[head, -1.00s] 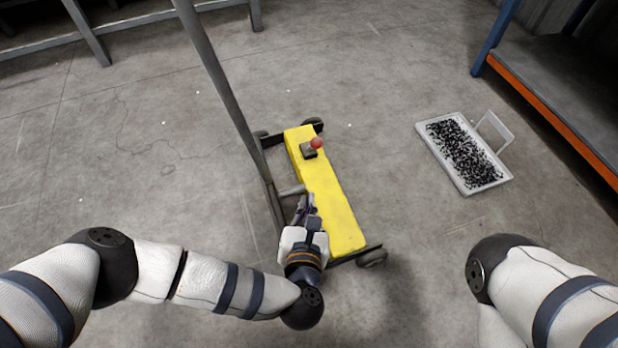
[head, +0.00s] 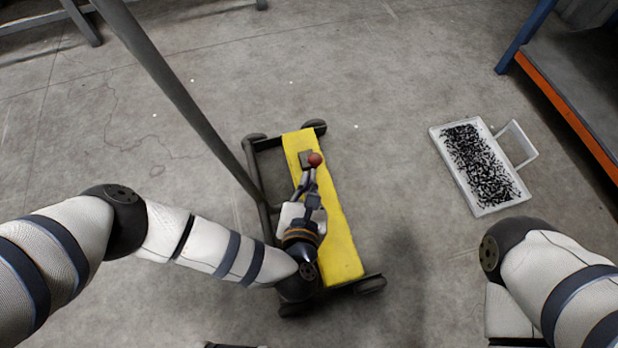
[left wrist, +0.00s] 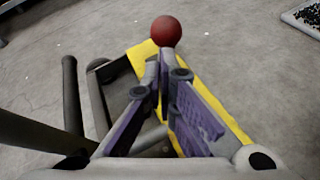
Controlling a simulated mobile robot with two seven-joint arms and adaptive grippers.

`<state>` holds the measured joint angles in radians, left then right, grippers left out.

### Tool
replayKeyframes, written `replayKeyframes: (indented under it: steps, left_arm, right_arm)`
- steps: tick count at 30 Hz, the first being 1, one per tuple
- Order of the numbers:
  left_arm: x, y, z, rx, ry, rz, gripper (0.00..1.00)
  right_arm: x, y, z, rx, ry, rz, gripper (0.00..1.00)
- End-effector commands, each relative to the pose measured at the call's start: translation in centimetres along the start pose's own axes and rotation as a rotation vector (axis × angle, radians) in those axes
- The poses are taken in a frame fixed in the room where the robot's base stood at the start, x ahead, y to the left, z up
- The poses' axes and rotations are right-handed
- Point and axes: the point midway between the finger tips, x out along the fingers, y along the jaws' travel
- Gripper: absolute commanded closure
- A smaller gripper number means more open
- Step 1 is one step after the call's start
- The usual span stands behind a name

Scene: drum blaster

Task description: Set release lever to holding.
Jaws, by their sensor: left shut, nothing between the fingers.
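The release lever shows as a red ball knob (head: 314,160) beside a small dark block (head: 304,157) on top of a yellow beam (head: 338,235), near its far end. In the left wrist view the red ball (left wrist: 166,31) stands just beyond my fingertips. My left gripper (head: 308,178) is over the beam, right at the near side of the knob. It is shut and empty, with purple pads showing in the left wrist view (left wrist: 164,66). I cannot tell whether its tips touch the lever. My right gripper is out of view; only the right arm shows.
The yellow beam sits on a dark wheeled frame (head: 263,142) with a tall grey pole (head: 180,90) on its left. A white tray (head: 444,147) of small dark pieces lies on the floor to the right. An orange-edged rack (head: 565,115) stands at far right.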

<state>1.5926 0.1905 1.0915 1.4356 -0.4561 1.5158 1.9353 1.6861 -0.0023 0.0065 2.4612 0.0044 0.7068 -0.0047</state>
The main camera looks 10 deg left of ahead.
Motion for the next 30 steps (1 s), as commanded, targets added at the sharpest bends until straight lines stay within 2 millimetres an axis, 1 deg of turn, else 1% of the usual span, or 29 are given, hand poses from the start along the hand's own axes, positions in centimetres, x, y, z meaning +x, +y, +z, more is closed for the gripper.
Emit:
replayKeyframes:
  steps: [20, 26, 30]
  left_arm:
    - [0.5, 0.7, 1.4, -0.034, 0.088, -0.032, 1.00]
    - [0.9, 1.2, 2.5, -0.061, 0.155, -0.057, 1.00]
    - [1.4, 1.9, 3.5, -0.089, 0.231, -0.085, 1.00]
  right_arm:
    - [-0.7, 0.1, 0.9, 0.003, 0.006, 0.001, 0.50]
    - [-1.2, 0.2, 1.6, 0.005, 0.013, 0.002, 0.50]
    - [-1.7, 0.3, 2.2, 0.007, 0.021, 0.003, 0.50]
